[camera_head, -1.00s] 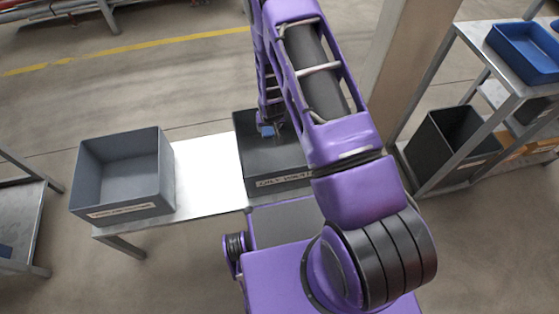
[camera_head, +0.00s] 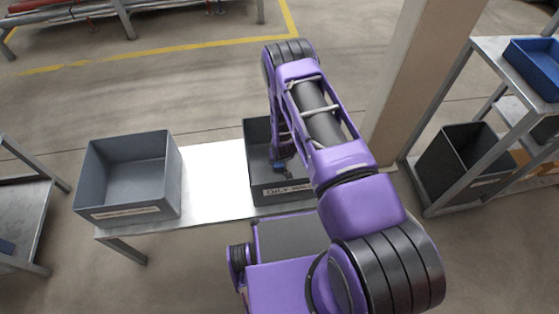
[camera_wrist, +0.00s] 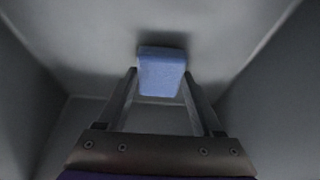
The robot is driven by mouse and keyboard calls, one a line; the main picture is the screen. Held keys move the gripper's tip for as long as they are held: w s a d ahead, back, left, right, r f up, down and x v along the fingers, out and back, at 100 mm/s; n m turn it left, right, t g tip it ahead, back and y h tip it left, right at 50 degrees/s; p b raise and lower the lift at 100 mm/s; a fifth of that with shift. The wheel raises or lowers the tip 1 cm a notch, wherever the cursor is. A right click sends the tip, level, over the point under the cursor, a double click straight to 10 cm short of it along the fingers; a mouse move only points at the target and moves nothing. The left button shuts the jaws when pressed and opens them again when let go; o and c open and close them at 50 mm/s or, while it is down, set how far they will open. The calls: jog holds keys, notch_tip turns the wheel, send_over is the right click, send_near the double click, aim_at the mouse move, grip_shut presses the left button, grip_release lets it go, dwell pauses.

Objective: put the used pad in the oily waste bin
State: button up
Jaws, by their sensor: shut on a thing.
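The used pad is a small blue block (camera_wrist: 161,74). In the wrist view it sits between the two fingertips of my gripper (camera_wrist: 160,84), which is shut on it. Grey bin walls and a floor surround them in that view. In the head view my gripper (camera_head: 281,166) reaches down inside the dark oily waste bin (camera_head: 258,150), whose front label is partly covered by my arm. The pad shows only as a small blue patch there. Whether the pad touches the bin floor I cannot tell.
A second, lighter grey bin (camera_head: 128,190) with a label stands left on the same metal table (camera_head: 215,185). Bare tabletop lies between the bins. A shelf at right holds a blue tray (camera_head: 536,65) and a dark bin (camera_head: 465,157). A pillar (camera_head: 415,85) stands behind my arm.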

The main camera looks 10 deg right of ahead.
jog(key=shift+f, duration=0.25)
jog(key=o, duration=1.2)
jog(key=p+v, duration=0.9)
jog(key=v, duration=0.3)
jog(key=shift+r, duration=0.15)
